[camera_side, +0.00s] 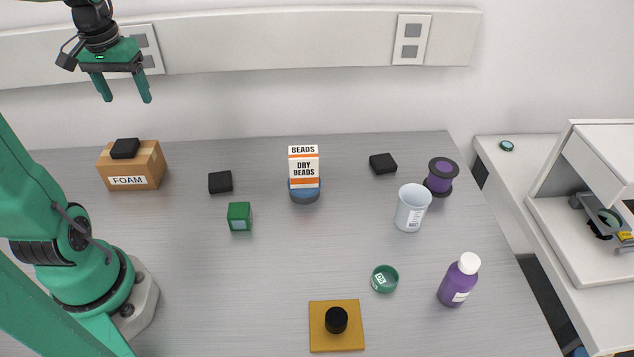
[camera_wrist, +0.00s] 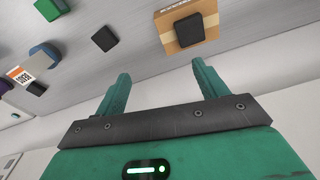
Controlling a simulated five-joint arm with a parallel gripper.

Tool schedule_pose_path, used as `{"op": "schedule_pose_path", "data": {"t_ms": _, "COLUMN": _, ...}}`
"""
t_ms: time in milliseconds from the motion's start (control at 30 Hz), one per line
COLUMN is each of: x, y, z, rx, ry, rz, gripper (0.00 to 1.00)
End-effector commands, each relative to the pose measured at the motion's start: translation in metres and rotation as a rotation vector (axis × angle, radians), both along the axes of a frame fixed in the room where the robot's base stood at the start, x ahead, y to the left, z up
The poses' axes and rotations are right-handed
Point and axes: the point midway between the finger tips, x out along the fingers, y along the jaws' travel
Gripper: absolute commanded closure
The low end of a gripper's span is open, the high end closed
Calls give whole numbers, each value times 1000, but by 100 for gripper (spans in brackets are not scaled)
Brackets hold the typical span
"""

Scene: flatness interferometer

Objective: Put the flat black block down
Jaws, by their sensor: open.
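A flat black block (camera_side: 125,148) lies on top of the cardboard box marked FOAM (camera_side: 136,181) at the left of the table. The same block shows in the wrist view (camera_wrist: 188,29), on the box (camera_wrist: 171,47). A second flat black block (camera_side: 220,182) lies on the table right of the box, and a third (camera_side: 383,163) lies farther right, towards the back. My gripper (camera_side: 127,99) is open and empty, with its fingers pointing down, above and apart from the block on the box. Its fingers also show in the wrist view (camera_wrist: 160,75).
A green cube (camera_side: 240,217), a beads box (camera_side: 304,167) on a round blue-grey base (camera_side: 305,196), a cup (camera_side: 412,208), a purple spool (camera_side: 440,177) and a purple bottle (camera_side: 459,280) stand on the table. A yellow plate (camera_side: 337,342) carries a black knob. The middle is clear.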

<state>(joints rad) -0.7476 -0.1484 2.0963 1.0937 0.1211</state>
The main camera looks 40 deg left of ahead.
Motion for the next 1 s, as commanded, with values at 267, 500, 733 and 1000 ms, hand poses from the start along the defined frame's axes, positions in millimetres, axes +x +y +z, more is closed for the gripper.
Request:
{"op": "schedule_pose_path", "data": {"t_ms": 267, "x": 16, "y": -87, "z": 16, "rx": 73, "ry": -115, "rz": -221, "gripper": 28}}
{"op": "schedule_pose_path", "data": {"t_ms": 500, "x": 10, "y": -153, "z": 21, "rx": 108, "ry": -230, "rz": -404, "gripper": 28}}
{"op": "schedule_pose_path", "data": {"t_ms": 733, "x": -5, "y": -201, "z": 19, "rx": 115, "ry": -332, "rz": -553, "gripper": 28}}
{"op": "schedule_pose_path", "data": {"t_ms": 1000, "x": -14, "y": -221, "z": 17, "rx": 111, "ry": -383, "rz": -622, "gripper": 28}}
